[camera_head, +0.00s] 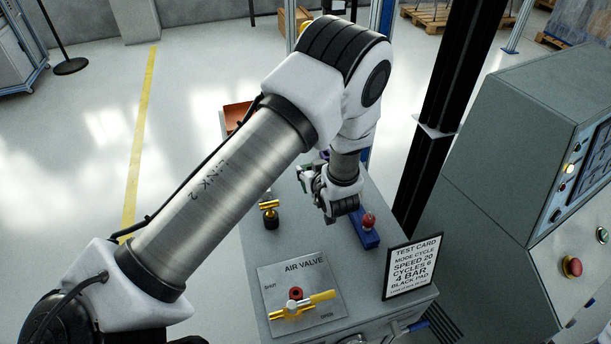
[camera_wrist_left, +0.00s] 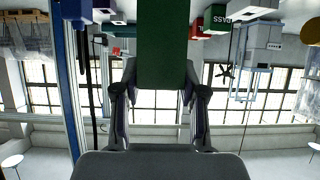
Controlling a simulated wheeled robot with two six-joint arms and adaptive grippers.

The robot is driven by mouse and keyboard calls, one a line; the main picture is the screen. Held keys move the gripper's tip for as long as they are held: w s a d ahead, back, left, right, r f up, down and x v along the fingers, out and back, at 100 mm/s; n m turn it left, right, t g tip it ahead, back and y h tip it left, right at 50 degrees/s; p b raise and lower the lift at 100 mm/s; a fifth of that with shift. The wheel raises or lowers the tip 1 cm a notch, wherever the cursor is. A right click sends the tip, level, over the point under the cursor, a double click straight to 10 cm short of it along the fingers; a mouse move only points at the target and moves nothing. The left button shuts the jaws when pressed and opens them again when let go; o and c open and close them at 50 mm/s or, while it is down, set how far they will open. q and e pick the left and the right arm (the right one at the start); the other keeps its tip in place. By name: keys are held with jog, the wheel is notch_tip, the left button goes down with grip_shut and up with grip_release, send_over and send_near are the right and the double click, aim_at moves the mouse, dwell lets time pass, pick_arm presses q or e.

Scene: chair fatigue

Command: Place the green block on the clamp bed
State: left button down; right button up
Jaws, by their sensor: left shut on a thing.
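The green block (camera_wrist_left: 162,45) fills the top middle of the left wrist view, between the fingers of my left gripper (camera_wrist_left: 161,88), which is shut on it. In the head view my left gripper (camera_head: 312,183) hangs above the far part of the grey bench top. I cannot pick out the clamp bed for certain. A blue fixture (camera_head: 368,239) with a red knob (camera_head: 369,221) stands on the bench just right of the gripper. My right gripper is not in view.
The bench carries an air valve plate (camera_head: 328,277) with a yellow lever, a brass fitting (camera_head: 270,213) and an upright test card (camera_head: 411,267). A black post (camera_head: 431,150) and a grey control cabinet (camera_head: 497,130) stand at the right. An orange-red bin (camera_head: 236,114) is behind my arm.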

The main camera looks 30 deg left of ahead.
pick_arm(q)
jog(key=f, duration=0.4)
jog(key=a+f, duration=0.1)
jog(key=shift+w+f+p, duration=0.35)
jog(key=shift+f+p, duration=0.05)
jog(key=shift+s+d+r, duration=0.15)
jog(key=shift+s+d, duration=0.05)
jog(key=shift+d, duration=0.15)
jog(key=shift+f, duration=0.2)
jog(key=c, duration=0.7)
grip_release()
jog(key=shift+a+f, duration=0.1)
jog(key=shift+o, duration=0.2)
jog(key=shift+r, duration=0.2)
